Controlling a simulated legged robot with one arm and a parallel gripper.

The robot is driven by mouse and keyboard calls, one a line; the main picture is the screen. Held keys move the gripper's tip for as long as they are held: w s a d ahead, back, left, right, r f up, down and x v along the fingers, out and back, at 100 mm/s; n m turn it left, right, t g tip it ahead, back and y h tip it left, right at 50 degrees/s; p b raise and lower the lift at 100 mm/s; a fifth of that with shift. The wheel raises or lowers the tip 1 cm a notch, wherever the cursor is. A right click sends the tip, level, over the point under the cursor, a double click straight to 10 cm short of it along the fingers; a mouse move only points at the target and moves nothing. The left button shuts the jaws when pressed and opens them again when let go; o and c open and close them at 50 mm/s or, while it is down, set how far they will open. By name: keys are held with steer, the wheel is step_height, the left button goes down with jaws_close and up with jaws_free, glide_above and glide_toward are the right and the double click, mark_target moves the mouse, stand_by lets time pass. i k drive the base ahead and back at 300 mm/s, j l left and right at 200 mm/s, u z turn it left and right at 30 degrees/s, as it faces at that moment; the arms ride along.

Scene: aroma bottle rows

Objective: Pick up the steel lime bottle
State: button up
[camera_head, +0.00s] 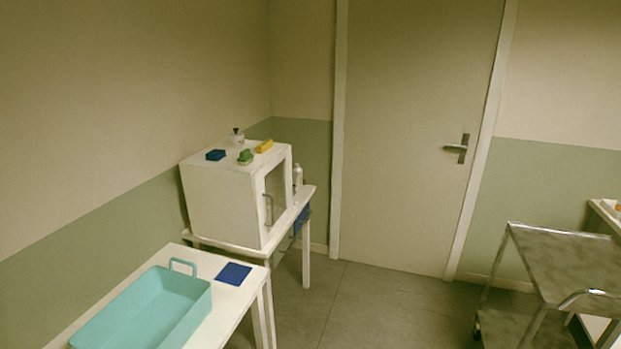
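A small pale grey bottle (297,175) stands on the white table beside the right side of the white cabinet, partly hidden by it. A small whitish bottle with a dark top (238,138) stands on top of the cabinet near its back. Both are too small to tell whether either is the steel lime bottle. My gripper is not in view.
The white cabinet (222,207) has a glazed front door and carries blue (215,155), green (245,157) and yellow (264,146) items. A teal tray (202,297) and blue square (234,273) lie on the near table. A steel cart (570,262) stands right; the middle floor (375,310) is clear.

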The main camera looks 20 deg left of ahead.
mark_target(297, 172)
steer(key=i+u, duration=0.1)
steer(key=i, duration=0.7)
steer(key=i+l, duration=0.1)
steer(key=i, duration=0.7)
steer(key=i+u, duration=0.15)
steer(key=i, duration=0.7)
steer(key=i+l+u, duration=0.1)
steer(key=i+u, duration=0.2)
steer(key=u, duration=0.15)
steer(key=i+l+u, duration=0.2)
steer(key=u, duration=0.2)
steer(key=i+l+u, duration=0.25)
steer(key=u, duration=0.2)
steer(key=i+l+u, duration=0.2)
steer(key=l+u, duration=0.25)
steer(key=i+l+u, duration=0.15)
steer(key=l+u, duration=0.5)
steer(key=i+l+u, duration=0.1)
steer(key=l+u, duration=0.25)
steer(key=l, duration=0.15)
steer(key=z, duration=0.95)
steer(key=i+j+z, duration=0.1)
steer(key=j+z, duration=1.2)
steer(key=k+j, duration=0.1)
steer(key=j, duration=0.35)
steer(key=k+j+z, duration=0.1)
steer(key=j, duration=0.35)
